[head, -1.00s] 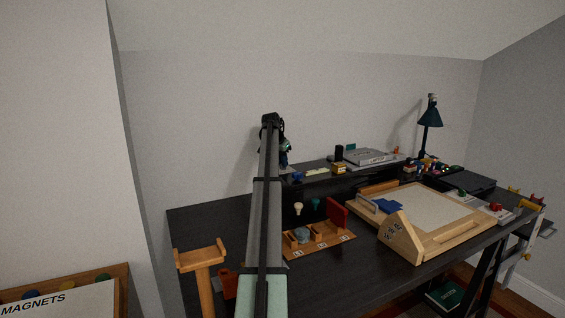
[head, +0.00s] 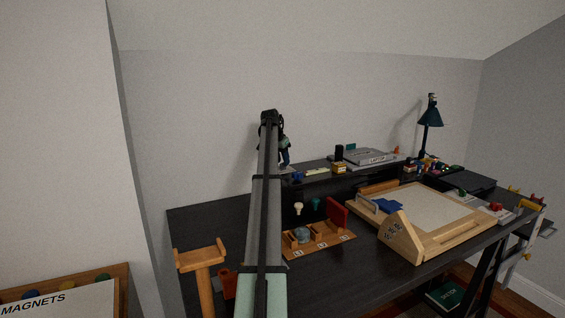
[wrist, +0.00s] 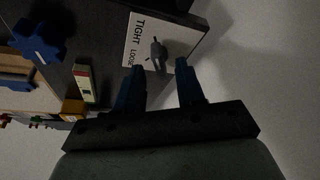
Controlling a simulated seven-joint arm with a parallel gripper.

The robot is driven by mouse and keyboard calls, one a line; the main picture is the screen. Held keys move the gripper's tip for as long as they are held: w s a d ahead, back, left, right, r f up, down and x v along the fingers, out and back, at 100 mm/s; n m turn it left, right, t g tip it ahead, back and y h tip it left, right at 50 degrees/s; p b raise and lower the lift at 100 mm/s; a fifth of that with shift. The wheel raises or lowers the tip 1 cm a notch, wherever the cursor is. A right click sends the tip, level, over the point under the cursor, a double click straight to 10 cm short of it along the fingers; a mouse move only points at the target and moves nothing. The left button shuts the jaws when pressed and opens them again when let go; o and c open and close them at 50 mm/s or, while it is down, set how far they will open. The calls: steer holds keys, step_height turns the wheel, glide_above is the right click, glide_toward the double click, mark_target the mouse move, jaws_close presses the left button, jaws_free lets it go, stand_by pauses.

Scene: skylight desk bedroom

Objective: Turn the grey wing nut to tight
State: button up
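The grey wing nut (wrist: 157,54) sits on a white plate (wrist: 190,36) printed TIGHT and LOOSE, in the wrist view. One wing points toward my gripper. My gripper (wrist: 159,67) has two blue fingers spread apart. The fingertips are just short of the wing nut, one on either side of its near end; I cannot tell whether they touch it. Nothing is held. In the head view my gripper (head: 284,155) is over the left end of the raised shelf, partly behind my arm, and the wing nut cannot be made out there.
The dark shelf (head: 320,178) carries a yellow-and-red block (wrist: 84,83) and a blue star-shaped knob (wrist: 38,42) near the plate. A wall stands close behind. A wooden drawing board (head: 440,212) and a wooden peg rack (head: 320,244) are on the desk below.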

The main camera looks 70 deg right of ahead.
steer(key=v, duration=1.2)
steer(key=shift+r, duration=0.1)
